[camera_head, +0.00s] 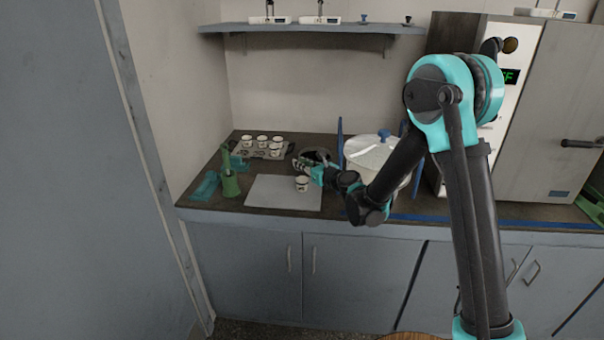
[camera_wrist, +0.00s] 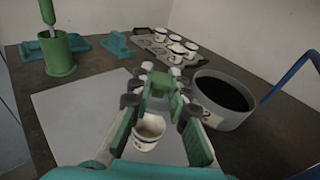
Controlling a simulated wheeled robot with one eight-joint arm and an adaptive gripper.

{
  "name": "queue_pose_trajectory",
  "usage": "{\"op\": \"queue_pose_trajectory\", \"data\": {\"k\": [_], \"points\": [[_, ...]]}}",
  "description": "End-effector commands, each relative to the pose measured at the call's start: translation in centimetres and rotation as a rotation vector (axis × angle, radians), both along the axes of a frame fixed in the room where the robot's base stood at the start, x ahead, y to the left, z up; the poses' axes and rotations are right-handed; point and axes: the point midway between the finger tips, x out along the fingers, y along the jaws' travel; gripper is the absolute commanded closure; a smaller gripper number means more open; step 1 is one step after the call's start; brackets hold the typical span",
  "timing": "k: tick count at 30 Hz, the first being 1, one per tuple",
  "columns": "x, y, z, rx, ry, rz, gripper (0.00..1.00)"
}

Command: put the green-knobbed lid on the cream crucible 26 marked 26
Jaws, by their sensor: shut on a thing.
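A cream crucible (camera_head: 302,184) with a dark mark stands upright on the pale mat (camera_head: 270,193). It also shows in the wrist view (camera_wrist: 149,127), between my fingers in the picture; its number cannot be read. My gripper (camera_head: 299,164) is just above and behind it in the head view. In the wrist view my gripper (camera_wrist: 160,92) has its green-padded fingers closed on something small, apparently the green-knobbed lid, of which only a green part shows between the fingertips. The lid's plate is mostly hidden, and whether it touches the crucible cannot be told.
A rack (camera_wrist: 155,44) of several cream crucibles stands at the back. A grey round vessel (camera_wrist: 224,100) is close on the right. A green holder (camera_head: 230,184) and teal trays are left. A large white lidded pot (camera_head: 369,152) stands right of my gripper.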

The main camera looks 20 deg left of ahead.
Motion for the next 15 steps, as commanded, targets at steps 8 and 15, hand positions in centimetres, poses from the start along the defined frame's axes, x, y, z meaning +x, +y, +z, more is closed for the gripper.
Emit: {"op": "queue_pose_trajectory", "data": {"k": [8, 15], "points": [[0.0, 0.0, -2.6, 0.000, 0.000, 0.000, 0.98], [0.0, 0.0, -3.9, 0.000, 0.000, 0.000, 0.98]]}}
